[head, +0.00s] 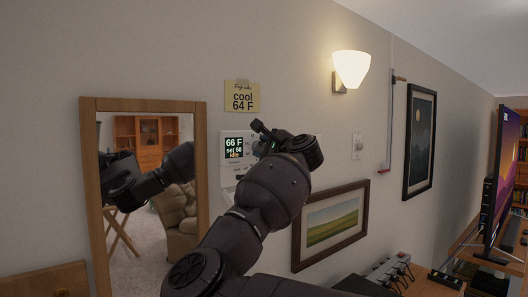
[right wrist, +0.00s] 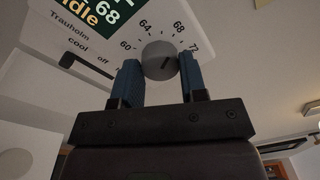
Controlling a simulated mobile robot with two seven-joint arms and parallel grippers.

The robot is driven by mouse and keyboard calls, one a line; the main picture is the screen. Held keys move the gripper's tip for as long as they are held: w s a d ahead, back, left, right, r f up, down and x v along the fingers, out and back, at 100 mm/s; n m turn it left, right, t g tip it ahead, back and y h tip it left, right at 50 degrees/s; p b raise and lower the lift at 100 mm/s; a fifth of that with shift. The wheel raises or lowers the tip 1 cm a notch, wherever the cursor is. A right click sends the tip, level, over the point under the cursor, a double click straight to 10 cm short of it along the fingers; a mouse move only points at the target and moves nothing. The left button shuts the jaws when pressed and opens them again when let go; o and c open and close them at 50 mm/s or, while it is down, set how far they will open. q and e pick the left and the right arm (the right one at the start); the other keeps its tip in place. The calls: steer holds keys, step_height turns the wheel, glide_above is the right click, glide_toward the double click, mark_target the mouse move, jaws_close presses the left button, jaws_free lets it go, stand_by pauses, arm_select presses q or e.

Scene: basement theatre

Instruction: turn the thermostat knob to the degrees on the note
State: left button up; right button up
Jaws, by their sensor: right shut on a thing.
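A yellow note (head: 242,97) on the wall reads "cool 64 F". Below it the white thermostat (head: 228,172) has a display (head: 234,147) reading 66 F, set 68, idle. My right gripper (head: 262,138) is at its right side and hides the knob in the head view. In the right wrist view, the fingers (right wrist: 158,76) stand on both sides of the round grey knob (right wrist: 158,55), shut on it. The knob's dark mark points up and right, toward about 68. The scale shows 60, 64, 68 and 72. A dark slot (right wrist: 86,66) lies near "cool" and "off". My left gripper is not in view.
A wood-framed mirror (head: 90,190) hangs left of the thermostat and reflects my arm. A landscape picture (head: 335,218) hangs below right, a lit lamp (head: 351,68) above right. A wall switch (head: 357,146) is further right. A television (head: 503,185) stands at far right.

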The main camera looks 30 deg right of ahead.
steer(key=shift+d+f+n+b, duration=0.1)
steer(key=shift+f+n+b, duration=0.15)
steer(key=shift+n+b, duration=0.4)
steer(key=n+b, duration=0.1)
steer(key=n, duration=0.1)
steer(key=shift+n, duration=1.15)
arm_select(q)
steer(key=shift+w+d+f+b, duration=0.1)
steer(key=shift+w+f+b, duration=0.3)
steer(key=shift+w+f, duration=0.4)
arm_select(e)
steer(key=shift+r+n, duration=0.1)
steer(key=shift+n, duration=1.5)
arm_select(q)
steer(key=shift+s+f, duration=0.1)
arm_select(e)
steer(key=o, duration=0.9)
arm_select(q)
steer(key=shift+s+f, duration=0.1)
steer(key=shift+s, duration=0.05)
arm_select(e)
steer(key=shift+o, duration=0.2)
steer(key=shift+s, duration=0.1)
